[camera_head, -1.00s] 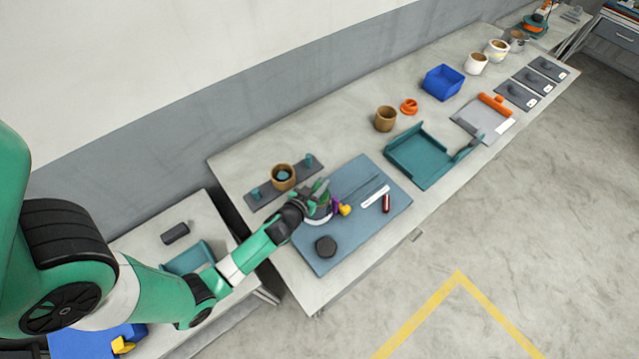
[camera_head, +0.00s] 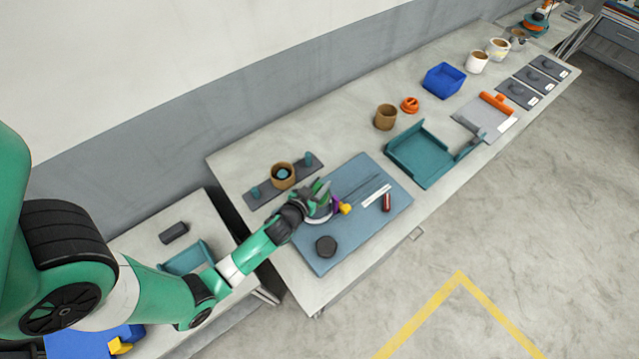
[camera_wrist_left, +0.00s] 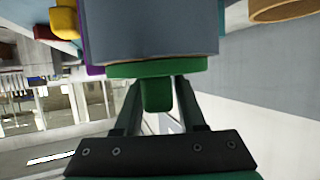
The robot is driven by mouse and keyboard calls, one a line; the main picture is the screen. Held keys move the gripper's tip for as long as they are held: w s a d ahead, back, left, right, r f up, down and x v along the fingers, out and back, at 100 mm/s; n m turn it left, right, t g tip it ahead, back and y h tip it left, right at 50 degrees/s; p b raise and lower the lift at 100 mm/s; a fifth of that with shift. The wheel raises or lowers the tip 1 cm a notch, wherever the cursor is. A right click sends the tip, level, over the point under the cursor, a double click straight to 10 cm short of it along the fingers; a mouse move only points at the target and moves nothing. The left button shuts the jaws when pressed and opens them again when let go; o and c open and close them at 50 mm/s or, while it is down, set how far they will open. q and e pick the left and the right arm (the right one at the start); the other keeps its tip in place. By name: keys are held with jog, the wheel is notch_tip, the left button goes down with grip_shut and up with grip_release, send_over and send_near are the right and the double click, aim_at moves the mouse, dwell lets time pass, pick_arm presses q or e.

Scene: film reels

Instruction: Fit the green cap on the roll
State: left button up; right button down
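The green cap (camera_wrist_left: 155,68), a disc with a short knob, shows in the left wrist view against the end of a grey-blue cylinder (camera_wrist_left: 150,30), which looks like the roll. I cannot tell whether the cap is fully seated. My left gripper (camera_wrist_left: 158,92) has its two fingers on either side of the knob and appears shut on it. In the head view my left gripper (camera_head: 316,193) is over the left part of the blue mat (camera_head: 340,235), and the wrist hides most of the roll. My right gripper is not in view.
A purple and yellow part (camera_head: 344,208) is close to the gripper. A black disc (camera_head: 326,246), a red cylinder (camera_head: 387,202) and a white strip (camera_head: 376,195) lie on the mat. A grey rack with a brown cup (camera_head: 283,176) is behind. A teal tray (camera_head: 425,172) stands right.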

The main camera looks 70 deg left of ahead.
pick_arm(q)
jog(key=shift+p+v, duration=0.3)
jog(key=shift+v, duration=2.6)
jog(key=v, duration=0.5)
jog(key=shift+s+r, duration=0.1)
